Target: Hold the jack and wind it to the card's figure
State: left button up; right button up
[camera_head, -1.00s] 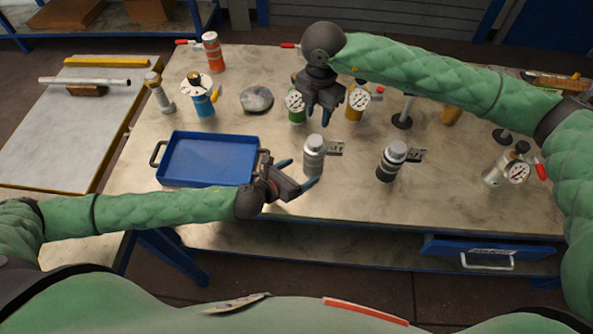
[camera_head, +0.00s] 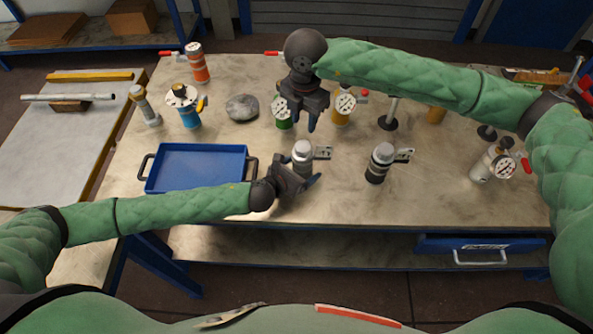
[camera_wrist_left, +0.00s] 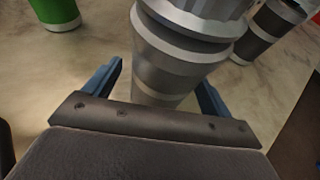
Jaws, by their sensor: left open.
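A grey ridged jack (camera_head: 302,158) with a pale cap stands upright on the bench, with a small card (camera_head: 322,153) at its right; the figure is too small to read. A darker jack (camera_head: 378,168) stands further right with its own card (camera_head: 404,155). My left gripper (camera_head: 304,178) is open at the near side of the grey jack. In the left wrist view its fingers (camera_wrist_left: 160,88) lie either side of the grey jack's body (camera_wrist_left: 172,65), with gaps visible. My right gripper (camera_head: 303,121) points down, open and empty, above and behind the grey jack.
A blue tray (camera_head: 200,148) lies left of the jacks. A silver gauge vessel (camera_head: 484,169) is at right. The bench front between the darker jack and the silver vessel is clear.

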pick_arm(q)
jog(key=shift+w+d, duration=0.1)
jog(key=c, duration=1.6)
